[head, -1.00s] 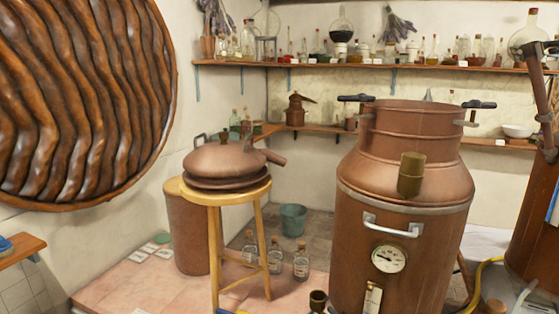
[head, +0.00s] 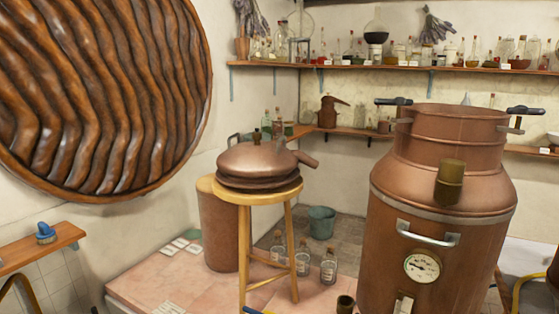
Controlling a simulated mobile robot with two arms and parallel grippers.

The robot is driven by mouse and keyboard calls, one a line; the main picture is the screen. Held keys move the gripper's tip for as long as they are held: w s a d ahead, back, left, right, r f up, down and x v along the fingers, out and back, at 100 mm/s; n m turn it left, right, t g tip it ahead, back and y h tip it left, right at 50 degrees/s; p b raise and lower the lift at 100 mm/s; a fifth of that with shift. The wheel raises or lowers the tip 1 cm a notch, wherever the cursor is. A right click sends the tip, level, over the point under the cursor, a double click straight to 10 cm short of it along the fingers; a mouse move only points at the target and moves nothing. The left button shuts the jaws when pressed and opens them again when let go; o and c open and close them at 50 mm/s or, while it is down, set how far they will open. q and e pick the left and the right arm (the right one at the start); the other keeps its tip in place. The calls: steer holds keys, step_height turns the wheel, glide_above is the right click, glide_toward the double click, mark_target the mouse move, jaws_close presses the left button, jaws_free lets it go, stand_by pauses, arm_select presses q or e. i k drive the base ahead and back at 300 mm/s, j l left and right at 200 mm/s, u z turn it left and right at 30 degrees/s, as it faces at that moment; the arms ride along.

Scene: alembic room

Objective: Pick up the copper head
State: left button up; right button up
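The copper head (head: 258,160) rests on a round wooden stool (head: 245,193) left of centre. It is a low dome with a knob on top, side handles and a short spout pointing right. Neither of my grippers shows in the head view, so their state is hidden.
A large copper still (head: 430,230) with an open top stands on the right. Several glass bottles (head: 302,258) and a teal bucket (head: 321,222) are on the floor near the stool. A copper drum (head: 218,235) stands behind it. A wooden shelf (head: 40,248) juts out at left.

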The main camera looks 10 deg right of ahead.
mark_target(256, 165)
steer(key=i+l+u, duration=0.1)
steer(key=i+u, duration=0.15)
steer(key=i, duration=0.8)
